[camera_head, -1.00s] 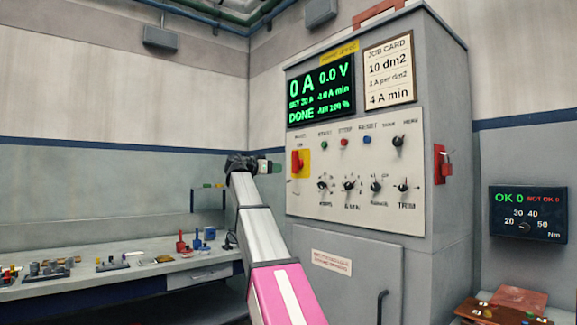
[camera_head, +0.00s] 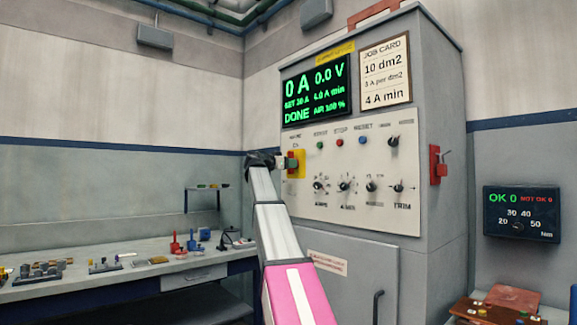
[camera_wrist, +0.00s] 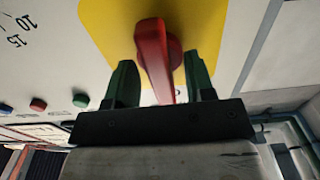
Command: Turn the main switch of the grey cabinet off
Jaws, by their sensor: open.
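The grey cabinet (camera_head: 437,150) stands at the centre right in the head view, with a pale control panel on its front. The main switch is a red handle on a yellow plate (camera_head: 301,160) at the panel's upper left. In the wrist view the red handle (camera_wrist: 154,60) points toward my gripper, over the yellow plate (camera_wrist: 104,22). My gripper (camera_wrist: 161,85) is open, with one green finger on each side of the handle and visible gaps between. In the head view my gripper (camera_head: 284,162) is at the switch and partly covers it.
The panel carries several small knobs (camera_head: 344,186) and push buttons (camera_head: 340,142) right of the switch. A red lever switch (camera_head: 437,165) sits on the cabinet's side. A workbench (camera_head: 130,278) with loose parts stands at left.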

